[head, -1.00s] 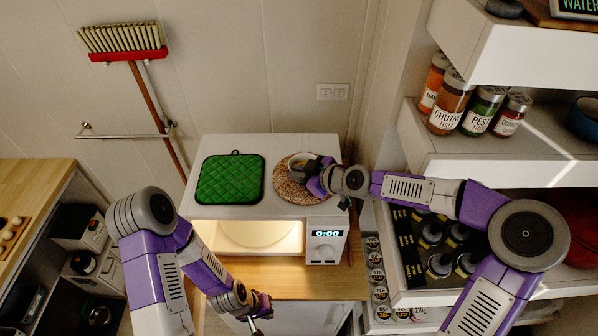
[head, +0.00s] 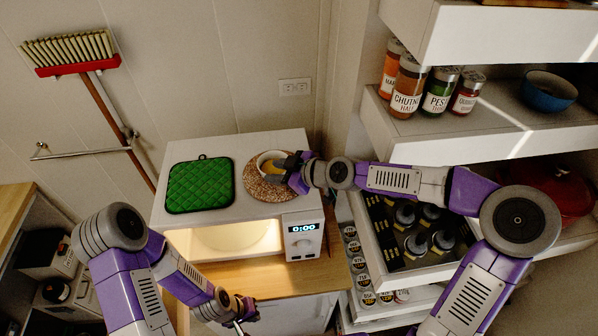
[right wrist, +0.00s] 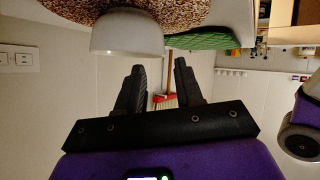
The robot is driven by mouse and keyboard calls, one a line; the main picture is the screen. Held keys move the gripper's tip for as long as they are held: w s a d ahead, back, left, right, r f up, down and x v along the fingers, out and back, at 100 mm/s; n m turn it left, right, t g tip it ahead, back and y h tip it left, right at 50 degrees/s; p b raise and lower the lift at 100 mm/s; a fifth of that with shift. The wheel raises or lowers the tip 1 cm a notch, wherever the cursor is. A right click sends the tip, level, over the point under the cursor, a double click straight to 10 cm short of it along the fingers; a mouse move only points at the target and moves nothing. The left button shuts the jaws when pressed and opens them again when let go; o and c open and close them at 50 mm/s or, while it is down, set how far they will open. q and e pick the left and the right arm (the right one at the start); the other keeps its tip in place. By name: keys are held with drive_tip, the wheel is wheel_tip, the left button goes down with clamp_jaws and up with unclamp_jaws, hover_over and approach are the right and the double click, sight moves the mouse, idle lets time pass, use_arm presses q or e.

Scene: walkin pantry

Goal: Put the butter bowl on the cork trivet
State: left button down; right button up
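The butter bowl (head: 266,158) is a small white bowl with yellow inside, resting on the round speckled cork trivet (head: 258,188) on top of the white microwave. My right gripper (head: 293,165) is at the bowl's right side in the head view. In the right wrist view its fingers (right wrist: 158,85) are apart with nothing between them. There the bowl (right wrist: 127,38) appears inverted, just above one finger, with the trivet (right wrist: 195,12) over it. My left gripper (head: 240,310) is low, in front of the counter; its fingers are too small to read.
A green quilted pot holder (head: 200,186) lies left of the trivet on the microwave (head: 240,212). Shelves with jars (head: 407,88) and a blue bowl (head: 547,90) stand at the right.

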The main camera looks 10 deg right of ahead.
sight(270, 171)
drive_tip(key=p+v, duration=0.1)
drive_tip(key=v, duration=0.7)
drive_tip(key=shift+d+r, duration=0.15)
drive_tip(key=shift+d, duration=0.05)
drive_tip(key=shift+s, duration=0.1)
drive_tip(key=shift+a, duration=0.1)
idle(0.4)
drive_tip(key=shift+b+x, duration=0.5)
drive_tip(key=shift+x, duration=5.35)
drive_tip(key=shift+s, duration=0.1)
